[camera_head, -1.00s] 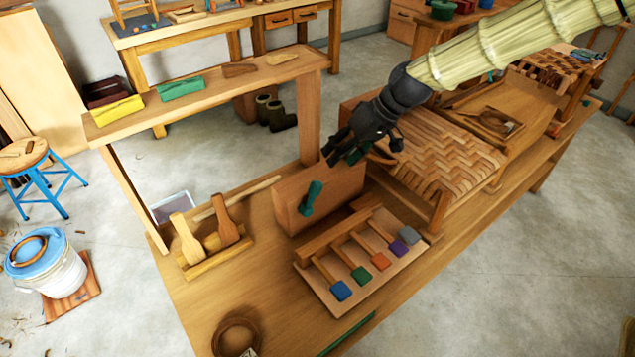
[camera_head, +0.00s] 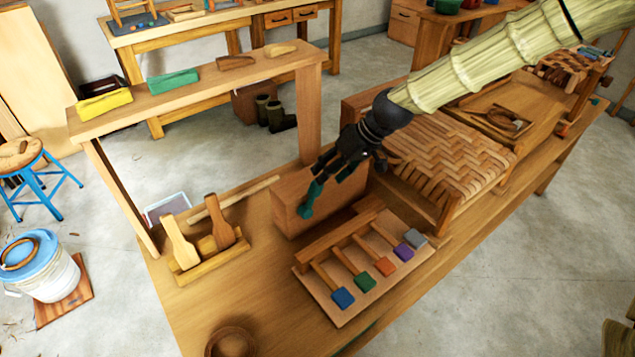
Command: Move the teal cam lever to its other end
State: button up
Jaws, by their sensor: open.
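The teal cam lever (camera_head: 310,200) is on the front face of a wooden block (camera_head: 287,197) on the bench. It tilts, with its upper end leaning to the right and its lower end toward the lower left. My gripper (camera_head: 328,177) is open, pointing down and to the left, with its dark fingers right by the lever's upper end. The fingers partly cover that end, and I cannot tell whether they touch it.
A board (camera_head: 340,315) with several colour-tipped levers lies in front of the block. Two wooden paddles stand in a rack (camera_head: 214,252) to the left. A raised shelf (camera_head: 200,87) is behind, and a woven seat (camera_head: 445,150) is to the right.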

aim_at(311, 198)
jog(key=shift+p+x, duration=0.65)
jog(key=shift+x, duration=2.45)
grip_shut()
